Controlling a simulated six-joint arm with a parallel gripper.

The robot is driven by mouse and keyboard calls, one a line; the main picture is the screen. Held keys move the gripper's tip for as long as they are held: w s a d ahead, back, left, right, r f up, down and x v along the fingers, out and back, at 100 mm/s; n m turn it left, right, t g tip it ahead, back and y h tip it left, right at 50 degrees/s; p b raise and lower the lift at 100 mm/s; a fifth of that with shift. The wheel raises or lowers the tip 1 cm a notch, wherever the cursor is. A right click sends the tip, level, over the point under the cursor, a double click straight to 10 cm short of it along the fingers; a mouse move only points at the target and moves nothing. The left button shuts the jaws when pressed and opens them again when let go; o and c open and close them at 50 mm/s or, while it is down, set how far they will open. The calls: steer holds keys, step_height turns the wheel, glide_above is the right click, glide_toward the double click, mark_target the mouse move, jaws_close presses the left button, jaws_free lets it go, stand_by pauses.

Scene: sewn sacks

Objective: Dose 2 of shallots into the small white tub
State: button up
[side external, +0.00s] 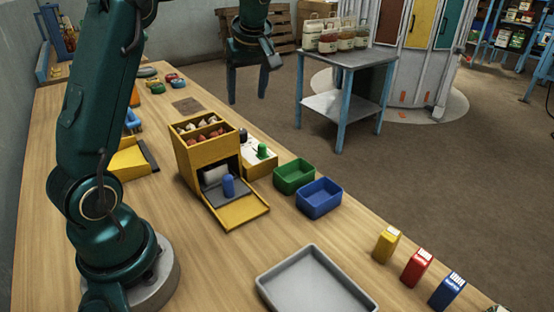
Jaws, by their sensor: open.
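My gripper (248,97) hangs open and empty, fingers pointing down, above and behind the yellow box in the picture. The yellow box (187,160) has an open top with compartments. One holds reddish bulbs (205,135), which may be the shallots; another holds pale, whitish pieces (189,126). A whitish object (215,174) lies in the box's lower front opening, beside a blue peg-like piece (228,186). I cannot tell whether this whitish object is the small white tub. No other white tub shows clearly.
A grey tray (312,282) lies in front. Yellow, red and blue cartons (416,267) line the right edge.

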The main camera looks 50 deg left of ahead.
steer(key=s+d+r+m+t, duration=0.3)
steer(key=s+d+r, duration=0.25)
steer(key=d, duration=0.25)
steer(key=s+d+f+m+t+h, duration=0.1)
steer(key=s+d+f+m+h, duration=0.2)
steer(key=s+d+m, duration=0.5)
steer(key=shift+s+d, duration=0.25)
steer(key=shift+d, duration=0.2)
steer(key=shift+f+t, duration=0.1)
steer(key=shift+t, duration=0.2)
